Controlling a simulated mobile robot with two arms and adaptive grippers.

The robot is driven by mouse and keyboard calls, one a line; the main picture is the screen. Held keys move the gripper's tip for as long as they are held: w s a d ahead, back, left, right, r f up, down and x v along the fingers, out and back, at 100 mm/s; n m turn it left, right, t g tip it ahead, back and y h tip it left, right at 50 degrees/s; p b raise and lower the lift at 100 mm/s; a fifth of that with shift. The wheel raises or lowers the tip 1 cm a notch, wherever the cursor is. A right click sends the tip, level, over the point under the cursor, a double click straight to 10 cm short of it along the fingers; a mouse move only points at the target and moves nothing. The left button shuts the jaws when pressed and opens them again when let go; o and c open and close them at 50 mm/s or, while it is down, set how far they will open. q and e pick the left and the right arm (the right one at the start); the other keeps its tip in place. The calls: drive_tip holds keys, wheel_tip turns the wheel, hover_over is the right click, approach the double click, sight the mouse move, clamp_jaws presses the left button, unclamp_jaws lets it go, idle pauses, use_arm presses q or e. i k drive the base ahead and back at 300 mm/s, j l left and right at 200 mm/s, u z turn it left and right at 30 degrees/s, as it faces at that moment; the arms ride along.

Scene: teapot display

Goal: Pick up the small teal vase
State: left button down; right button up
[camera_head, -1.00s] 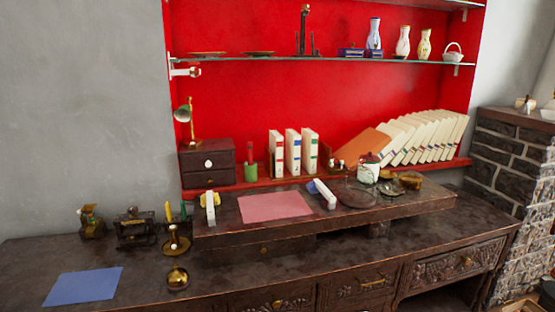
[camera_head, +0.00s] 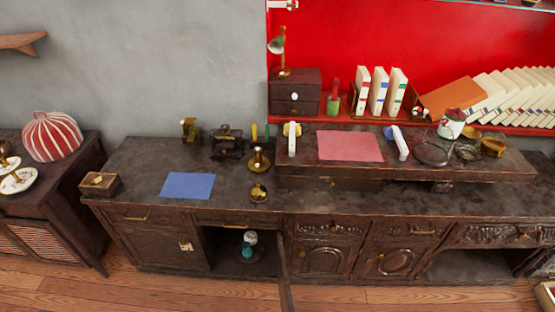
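A small teal and white object (camera_head: 247,247), which looks like the small teal vase, stands low in the open compartment of the dark wooden desk (camera_head: 140,165). It is small in the picture, and I cannot tell whether the teal and white parts are one thing or two. Neither of my grippers is in view.
A narrow dark door (camera_head: 284,275) stands open at the right side of the compartment. A blue sheet (camera_head: 188,186) and a brass bowl (camera_head: 259,193) lie on the desktop above. Wooden floor (camera_head: 180,290) in front is clear. A side cabinet (camera_head: 60,195) stands at the left.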

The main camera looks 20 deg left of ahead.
sight(247, 251)
drive_tip(key=u, duration=0.85)
